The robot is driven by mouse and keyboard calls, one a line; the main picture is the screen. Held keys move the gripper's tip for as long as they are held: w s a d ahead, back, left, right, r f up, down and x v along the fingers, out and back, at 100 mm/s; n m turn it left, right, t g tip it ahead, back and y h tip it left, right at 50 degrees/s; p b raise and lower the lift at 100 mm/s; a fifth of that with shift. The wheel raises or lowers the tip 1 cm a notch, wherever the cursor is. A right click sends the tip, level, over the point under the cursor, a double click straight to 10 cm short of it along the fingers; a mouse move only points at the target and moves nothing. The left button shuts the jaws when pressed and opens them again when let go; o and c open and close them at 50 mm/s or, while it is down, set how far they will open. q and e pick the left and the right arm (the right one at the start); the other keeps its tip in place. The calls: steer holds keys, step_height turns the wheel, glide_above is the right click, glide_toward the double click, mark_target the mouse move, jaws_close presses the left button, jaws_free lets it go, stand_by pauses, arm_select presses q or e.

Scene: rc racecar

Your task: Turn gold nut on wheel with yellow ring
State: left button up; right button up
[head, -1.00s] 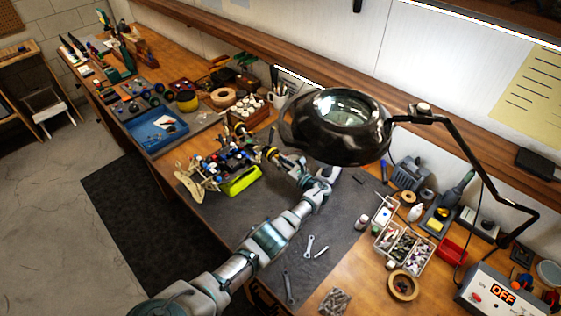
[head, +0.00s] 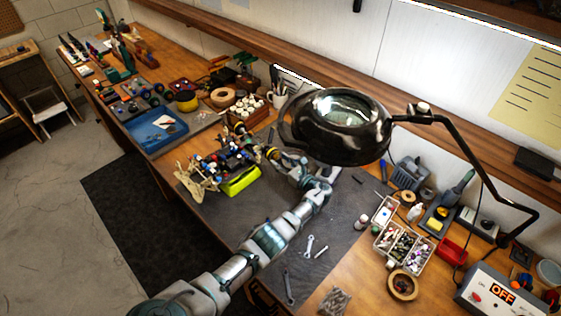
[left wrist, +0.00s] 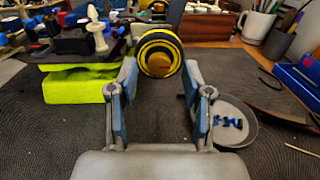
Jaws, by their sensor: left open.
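The wheel with the yellow ring (left wrist: 159,44) is in the upper middle of the left wrist view, black with yellow bands. Its gold nut (left wrist: 158,64) faces my left gripper. The wheel belongs to the RC car (head: 222,165), which rests on a lime-green stand (head: 241,181) on the dark mat. My left gripper (left wrist: 160,78) is open, its two blue-padded fingers to either side and just short of the wheel. In the head view my left gripper (head: 274,156) is beside the car's right end. Whether a finger touches the wheel is unclear. My right gripper is not in view.
A round dish with small blue parts (left wrist: 232,124) lies close to the right finger. A magnifier lamp (head: 340,125) hangs over the bench. Wrenches (head: 309,245) lie on the dark mat (head: 335,222). A parts tray (head: 403,247) stands at right.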

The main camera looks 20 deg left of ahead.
arm_select(q)
steer(key=v, duration=1.1)
steer(key=shift+d+f, duration=0.1)
steer(key=shift+d, duration=0.25)
